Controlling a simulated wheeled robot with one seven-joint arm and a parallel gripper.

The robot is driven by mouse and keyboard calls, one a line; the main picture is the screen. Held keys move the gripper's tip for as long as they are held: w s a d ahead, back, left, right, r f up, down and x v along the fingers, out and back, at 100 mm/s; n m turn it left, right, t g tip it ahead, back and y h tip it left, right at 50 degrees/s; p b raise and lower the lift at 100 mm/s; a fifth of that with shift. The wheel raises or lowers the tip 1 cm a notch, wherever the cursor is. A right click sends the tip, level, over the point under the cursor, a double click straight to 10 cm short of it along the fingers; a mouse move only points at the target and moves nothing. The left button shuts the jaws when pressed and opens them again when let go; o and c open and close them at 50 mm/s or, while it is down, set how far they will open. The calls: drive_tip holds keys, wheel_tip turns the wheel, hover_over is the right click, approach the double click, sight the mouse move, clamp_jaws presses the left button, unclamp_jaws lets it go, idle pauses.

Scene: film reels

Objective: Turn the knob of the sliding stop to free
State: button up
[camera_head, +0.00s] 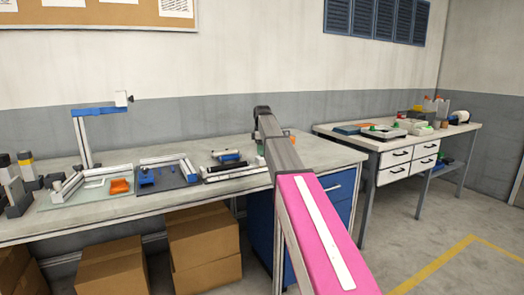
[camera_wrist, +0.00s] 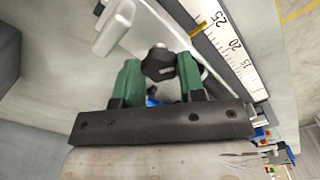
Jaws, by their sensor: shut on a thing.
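The black lobed knob (camera_wrist: 157,62) of the sliding stop shows near the middle of the wrist view, with a pale stud end at its top. My gripper (camera_wrist: 160,78) has its two green fingers on either side of the knob and is shut on it. A silver metal part (camera_wrist: 205,55) lies beside the knob. A white ruler strip (camera_wrist: 228,45) with marks including 25, 20 and 15 runs down the right. In the head view my arm hides most of the gripper, and I cannot make out the knob there. Any free or locked marking is not readable.
The workbench (camera_head: 215,205) holds an orange block (camera_head: 120,186), a blue-topped stand (camera_head: 95,111) and a dark base plate (camera_head: 168,176) left of my arm. Cardboard boxes (camera_head: 205,245) stand underneath. A second bench (camera_head: 345,133) with drawers stands at the right. Bare floor lies between.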

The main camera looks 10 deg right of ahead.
drive_tip(key=n, duration=0.4)
drive_tip(key=shift+n, duration=0.3)
idle(0.3)
drive_tip(key=o, duration=0.9)
wheel_tip(320, 180, up, 11)
drive_tip(key=shift+f, duration=0.1)
idle(0.3)
